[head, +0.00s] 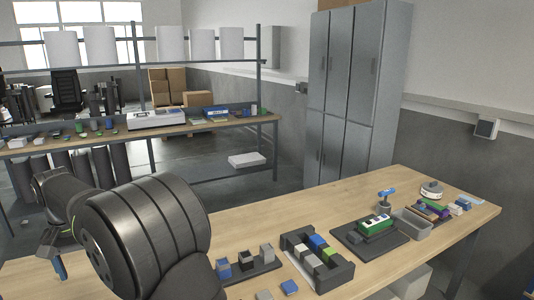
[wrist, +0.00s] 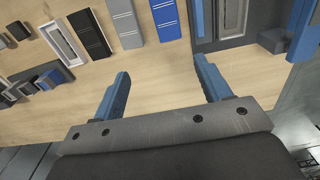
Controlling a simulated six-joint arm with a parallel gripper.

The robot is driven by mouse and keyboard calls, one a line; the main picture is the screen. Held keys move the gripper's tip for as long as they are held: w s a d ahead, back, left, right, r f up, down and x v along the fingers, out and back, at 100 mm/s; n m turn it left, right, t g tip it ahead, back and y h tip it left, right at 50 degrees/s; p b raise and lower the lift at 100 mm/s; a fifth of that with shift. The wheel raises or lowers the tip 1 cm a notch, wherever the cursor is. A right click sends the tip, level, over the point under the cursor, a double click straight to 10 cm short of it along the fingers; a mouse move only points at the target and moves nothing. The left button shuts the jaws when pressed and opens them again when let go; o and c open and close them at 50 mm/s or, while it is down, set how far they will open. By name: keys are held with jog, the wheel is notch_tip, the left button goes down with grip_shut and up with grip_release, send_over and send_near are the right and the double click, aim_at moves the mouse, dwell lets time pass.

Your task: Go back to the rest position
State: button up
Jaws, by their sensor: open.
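My gripper (wrist: 160,85) shows in the wrist view with its two blue fingers spread wide and nothing between them. It hangs above the bare wooden table.
A dark tray with coloured blocks (head: 330,278), a board with a green block (head: 376,224) and a grey bin (head: 411,224) stand to the right. Loose blocks (head: 289,287) lie near the front. The wrist view shows a grey block (wrist: 125,20) and a blue block (wrist: 166,19).

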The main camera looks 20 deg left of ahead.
jog(key=shift+s+a, duration=1.25)
jog(key=shift+a, duration=0.2)
jog(key=shift+o, duration=0.2)
jog(key=shift+r, duration=0.1)
jog(key=o, duration=0.6)
jog(key=w+d+r+m, duration=0.3)
jog(key=w+d+m, duration=0.9)
jog(key=d+m, duration=0.5)
jog(key=shift+m, duration=0.5)
jog(key=f, duration=0.8)
jog(key=shift+a+f, duration=0.3)
jog(key=shift+a, duration=0.1)
